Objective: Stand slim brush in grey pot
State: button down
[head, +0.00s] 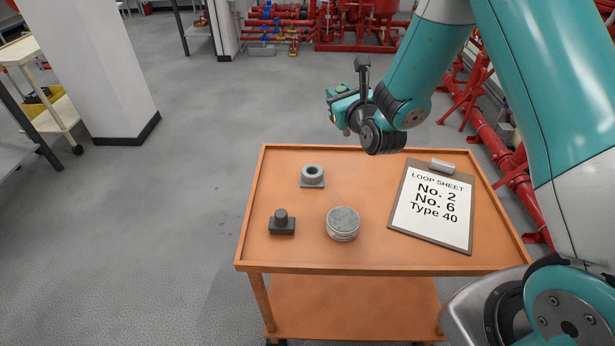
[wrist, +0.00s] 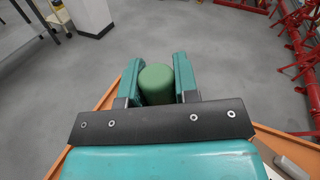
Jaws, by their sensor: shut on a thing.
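My gripper (head: 342,108) is above the far side of the orange cart, pointing left in the head view. In the wrist view its two teal fingers are shut on a green round-topped thing (wrist: 157,84); I cannot tell if this is the slim brush. No other brush shows. A grey round piece with a dark opening (head: 312,172) stands on a square base towards the back left of the cart top; it may be the grey pot. It is below and left of my gripper, apart from it.
The orange cart top (head: 278,190) also holds a dark block with a knob (head: 281,224), a round grey-lidded tin (head: 343,224) and a clipboard (head: 434,206) at the right. A white column (head: 105,65) stands at left. Red pipes (head: 490,120) run along the right.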

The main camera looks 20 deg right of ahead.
jog(key=w+a+r+y+b, duration=0.2)
jog(key=w+a+y+b, duration=0.15)
jog(key=a, duration=0.25)
notch_tip(320, 180, down, 19)
jog(key=b, duration=0.9)
jog(key=shift+w+d+r+b, duration=0.2)
jog(key=shift+w+b, duration=0.1)
jog(key=shift+w, duration=0.1)
jog(key=c, duration=0.9)
grip_release()
jog(key=shift+f, duration=0.1)
jog(key=shift+o, duration=0.2)
jog(key=shift+s, duration=0.1)
